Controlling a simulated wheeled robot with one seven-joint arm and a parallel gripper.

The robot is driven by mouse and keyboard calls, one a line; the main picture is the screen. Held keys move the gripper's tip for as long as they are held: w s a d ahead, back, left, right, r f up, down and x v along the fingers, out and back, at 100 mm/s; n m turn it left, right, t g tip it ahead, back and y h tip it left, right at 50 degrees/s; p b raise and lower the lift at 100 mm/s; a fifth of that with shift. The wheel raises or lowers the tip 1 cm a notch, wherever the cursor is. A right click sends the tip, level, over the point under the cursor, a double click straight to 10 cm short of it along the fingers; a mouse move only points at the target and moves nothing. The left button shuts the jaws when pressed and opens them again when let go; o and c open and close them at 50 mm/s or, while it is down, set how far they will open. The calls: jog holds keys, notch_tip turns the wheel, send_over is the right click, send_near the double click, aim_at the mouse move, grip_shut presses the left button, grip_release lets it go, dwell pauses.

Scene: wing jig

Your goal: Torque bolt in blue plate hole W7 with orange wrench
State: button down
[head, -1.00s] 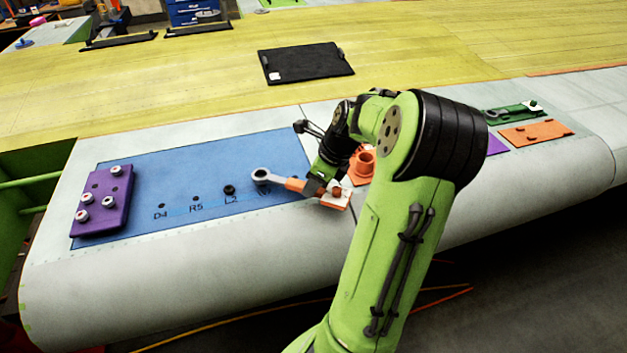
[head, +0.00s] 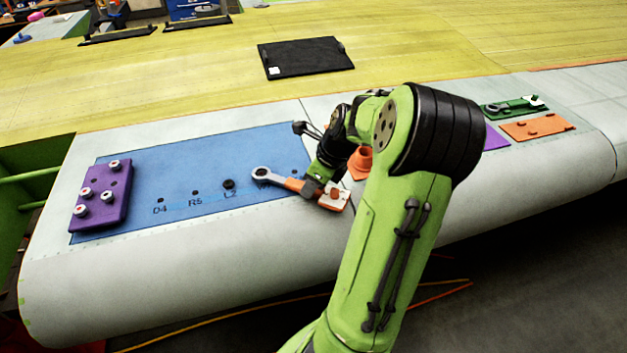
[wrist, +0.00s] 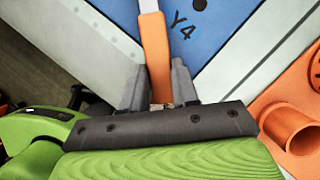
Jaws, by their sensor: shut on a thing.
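My gripper (head: 314,190) is shut on the orange handle of the wrench (head: 292,184), above the right end of the blue plate (head: 200,168). The wrench's grey ring head (head: 260,174) points left over the plate, around hole W7's place. The W7 label and hole, and any bolt there, are hidden by the ring. A dark bolt (head: 228,184) stands at L2; D4 and R5 are labelled holes to its left. In the wrist view the orange handle (wrist: 155,50) runs up from between the fingers, beside hole Y4 (wrist: 200,5). I cannot tell whether the ring touches the plate.
A purple block (head: 104,196) with several bolts sits on the plate's left end. An orange flanged tube (head: 360,160) stands right of the gripper; it also shows in the wrist view (wrist: 290,128). Green (head: 512,108) and orange (head: 537,127) plates lie farther right. A black panel (head: 305,58) lies behind.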

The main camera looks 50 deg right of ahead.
jog(key=shift+s+a+m+h, duration=0.2)
jog(key=shift+a+m+h, duration=0.2)
jog(key=shift+a+m, duration=0.6)
jog(key=shift+a, duration=0.1)
jog(key=shift+a+f+m+h, duration=0.2)
jog(key=shift+a+m+h, duration=0.3)
jog(key=shift+a+m, duration=0.85)
jog(key=shift+a, duration=0.1)
jog(key=shift+w+a+m+h+b, duration=0.2)
jog(key=shift+a+m, duration=0.35)
jog(key=shift+a, duration=0.2)
jog(key=shift+w+a+m+h+b, duration=0.1)
jog(key=shift+w+a+m+h, duration=0.1)
jog(key=shift+a+m, duration=0.4)
jog(key=shift+s+a, duration=0.1)
jog(key=shift+r, duration=0.1)
